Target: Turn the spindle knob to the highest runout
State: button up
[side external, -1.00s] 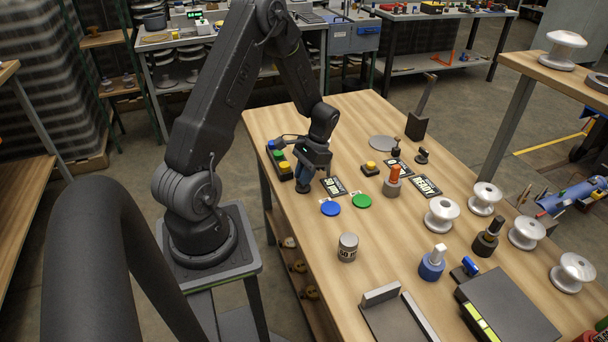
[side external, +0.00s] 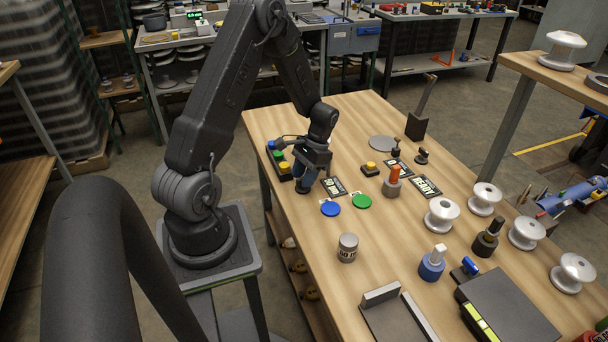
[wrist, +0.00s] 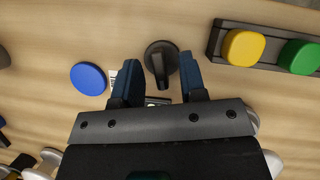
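In the wrist view, a black round knob (wrist: 160,62) with a raised pointer bar stands on the wooden bench. My gripper (wrist: 160,75) is open, with one dark blue finger on each side of the knob. A gap shows between the knob and each finger in this view; whether either touches it I cannot tell. In the side view my gripper (side external: 306,184) points down over the knob and mostly hides it. A black display (side external: 334,186) with white characters lies just right of the gripper; its full reading is too small to tell.
A button box (side external: 280,162) with blue, green and yellow buttons is close behind the gripper. Blue (side external: 330,208) and green (side external: 362,201) discs lie in front. A READY sign (side external: 426,188), white spools (side external: 441,214) and a labelled can (side external: 347,247) stand further right and nearer. Bare bench lies between.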

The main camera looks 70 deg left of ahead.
jog(key=v, duration=1.3)
jog(key=shift+w+r, duration=0.2)
jog(key=shift+r, duration=0.15)
jog(key=s+d+r+m+t+y, duration=0.15)
jog(key=d+r+t, duration=0.25)
jog(key=d+r, duration=0.7)
jog(key=s+d+r+m+t, duration=0.1)
jog(key=s+d+r+t, duration=0.2)
jog(key=s+d, duration=0.8)
jog(key=d+t, duration=0.2)
jog(key=shift+d+t, duration=0.4)
